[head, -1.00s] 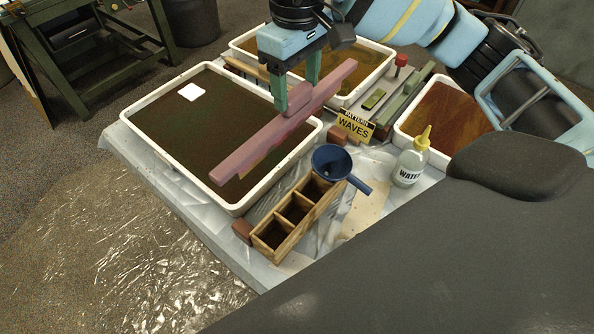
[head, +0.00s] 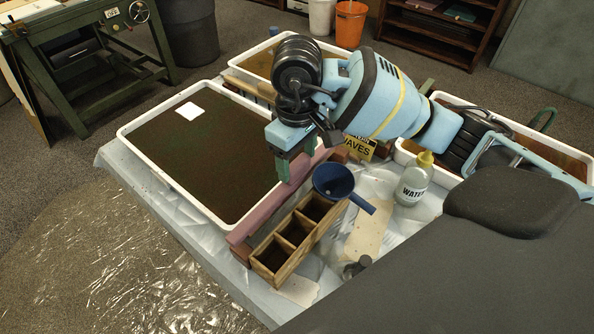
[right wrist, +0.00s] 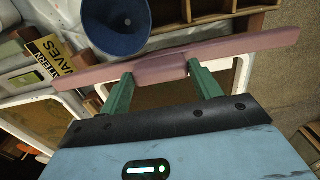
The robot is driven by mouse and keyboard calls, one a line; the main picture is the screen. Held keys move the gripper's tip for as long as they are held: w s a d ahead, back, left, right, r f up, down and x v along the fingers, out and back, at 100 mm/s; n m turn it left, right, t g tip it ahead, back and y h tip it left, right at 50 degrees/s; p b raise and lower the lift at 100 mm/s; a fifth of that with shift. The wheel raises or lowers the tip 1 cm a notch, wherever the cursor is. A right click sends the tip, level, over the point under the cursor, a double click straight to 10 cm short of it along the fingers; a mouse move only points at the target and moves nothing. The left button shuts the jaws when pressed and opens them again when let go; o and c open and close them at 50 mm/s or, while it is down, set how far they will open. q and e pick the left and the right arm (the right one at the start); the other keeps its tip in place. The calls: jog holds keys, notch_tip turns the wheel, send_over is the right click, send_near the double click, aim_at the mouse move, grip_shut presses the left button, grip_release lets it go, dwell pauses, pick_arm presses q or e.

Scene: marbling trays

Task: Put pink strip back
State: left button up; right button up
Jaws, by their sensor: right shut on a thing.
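The pink strip (head: 262,211) is a long bar with a raised grip block in its middle. My right gripper (head: 291,172) is shut on that block, and in the right wrist view the block (right wrist: 160,68) sits between its green fingers (right wrist: 163,86). The strip lies along the near right rim of the left tray (head: 148,160), next to the wooden compartment box. I cannot tell whether it touches the rim or the brown blocks below. My left gripper is not in view.
The wooden box (head: 272,268) holds a blue funnel (head: 333,180) at its far end. A water bottle (head: 412,182) and the yellow WAVES sign (head: 362,149) stand to the right. More trays lie behind my arm. A white square (head: 187,110) is in the left tray.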

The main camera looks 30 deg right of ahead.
aim_at(297, 174)
jog(key=shift+f, duration=2.2)
jog(key=shift+f, duration=0.2)
jog(key=o, duration=0.9)
notch_tip(297, 174, up, 12)
jog(key=shift+r+p, duration=0.2)
jog(key=shift+p, duration=0.2)
